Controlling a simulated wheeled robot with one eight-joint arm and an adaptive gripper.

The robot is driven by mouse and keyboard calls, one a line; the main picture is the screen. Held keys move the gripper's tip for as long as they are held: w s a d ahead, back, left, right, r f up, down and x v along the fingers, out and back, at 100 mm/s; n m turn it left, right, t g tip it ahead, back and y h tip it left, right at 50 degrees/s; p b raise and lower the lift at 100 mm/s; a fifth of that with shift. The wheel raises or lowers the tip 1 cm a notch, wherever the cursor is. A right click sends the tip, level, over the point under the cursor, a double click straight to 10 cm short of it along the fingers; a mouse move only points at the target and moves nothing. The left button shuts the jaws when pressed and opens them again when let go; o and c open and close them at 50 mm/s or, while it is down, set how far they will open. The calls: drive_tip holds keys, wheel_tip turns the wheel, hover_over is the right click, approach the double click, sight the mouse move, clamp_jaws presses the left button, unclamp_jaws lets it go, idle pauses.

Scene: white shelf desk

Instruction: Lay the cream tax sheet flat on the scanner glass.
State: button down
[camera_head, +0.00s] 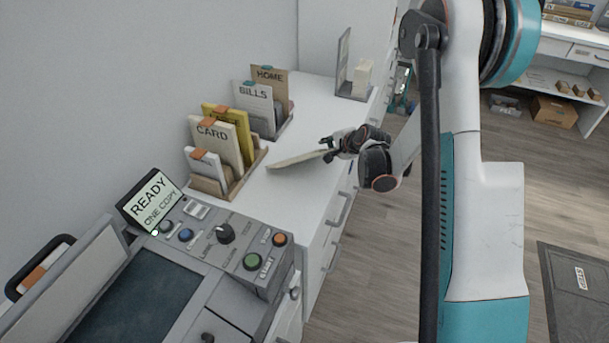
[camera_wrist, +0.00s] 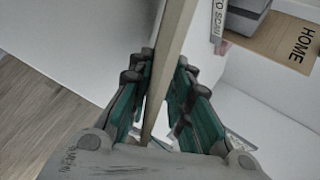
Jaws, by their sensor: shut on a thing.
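My gripper (camera_head: 329,150) is shut on the cream sheet (camera_head: 296,159) by its right end. The sheet is tilted slightly, just above or touching the white desk; I cannot tell which. In the wrist view, the sheet (camera_wrist: 175,35) shows nearly edge-on between the fingers of my gripper (camera_wrist: 160,92). No writing on it is readable. The scanner glass (camera_head: 140,300) is the dark panel at the bottom left, bare in the part that shows and away from my gripper. The grey scanner lid (camera_head: 75,270) stands raised at its left.
The scanner's control panel (camera_head: 228,240) has knobs and buttons, and a display (camera_head: 150,203) reading "READY ONE COPY". Holders with upright cards, marked CARD (camera_head: 216,138), BILLS (camera_head: 254,103) and HOME (camera_head: 270,75), stand along the wall.

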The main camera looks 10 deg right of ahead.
drive_tip(key=shift+f, duration=0.1)
drive_tip(key=c, duration=1.6)
unclamp_jaws()
drive_tip(key=shift+c, duration=0.2)
drive_tip(key=p+v, duration=0.2)
drive_tip(key=v, duration=0.6)
wheel_tip(320, 180, up, 8)
drive_tip(key=s+p, duration=0.2)
drive_tip(key=p, duration=0.3)
drive_tip(key=shift+d, duration=0.2)
